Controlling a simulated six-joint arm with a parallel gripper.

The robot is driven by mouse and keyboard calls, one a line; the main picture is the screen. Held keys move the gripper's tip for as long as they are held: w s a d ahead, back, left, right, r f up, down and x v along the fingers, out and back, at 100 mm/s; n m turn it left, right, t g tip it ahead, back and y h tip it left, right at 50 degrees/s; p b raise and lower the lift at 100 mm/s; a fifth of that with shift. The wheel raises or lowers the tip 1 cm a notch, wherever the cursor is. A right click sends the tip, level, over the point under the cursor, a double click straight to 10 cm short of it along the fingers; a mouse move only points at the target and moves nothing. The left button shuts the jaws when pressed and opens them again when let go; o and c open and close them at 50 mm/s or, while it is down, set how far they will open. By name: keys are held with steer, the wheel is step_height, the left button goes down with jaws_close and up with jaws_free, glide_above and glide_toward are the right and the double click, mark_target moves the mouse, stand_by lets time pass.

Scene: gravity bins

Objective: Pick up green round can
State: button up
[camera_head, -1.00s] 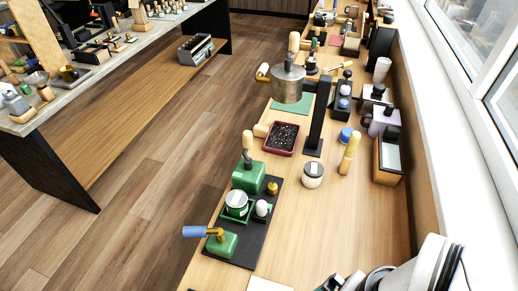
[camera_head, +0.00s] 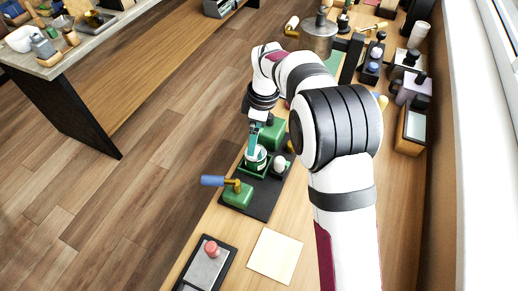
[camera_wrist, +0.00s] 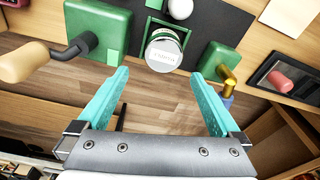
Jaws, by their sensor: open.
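The green round can (camera_head: 256,158) has a pale lid and sits in a green square holder on a black board (camera_head: 262,203). In the wrist view the can (camera_wrist: 163,52) shows its labelled pale top, just beyond and between the fingertips. My gripper (camera_head: 254,138) reaches down over the can in the head view and partly hides it. In the wrist view the teal fingers of my gripper (camera_wrist: 156,74) are spread apart with nothing between them. I cannot tell whether a finger touches the can.
On the board, a green block with a dark crank (camera_wrist: 95,32) and a green block with a brass and blue handle (camera_head: 238,194) flank the can. A white rounded piece (camera_head: 279,164) stands close beside it. A pale sheet (camera_head: 275,256) and a dark tray with red knob (camera_head: 207,265) lie nearer.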

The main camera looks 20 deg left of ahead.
mark_target(256, 152)
steer(key=f, duration=0.8)
steer(key=shift+s+f, duration=0.2)
steer(key=shift+s, duration=0.1)
jaws_close()
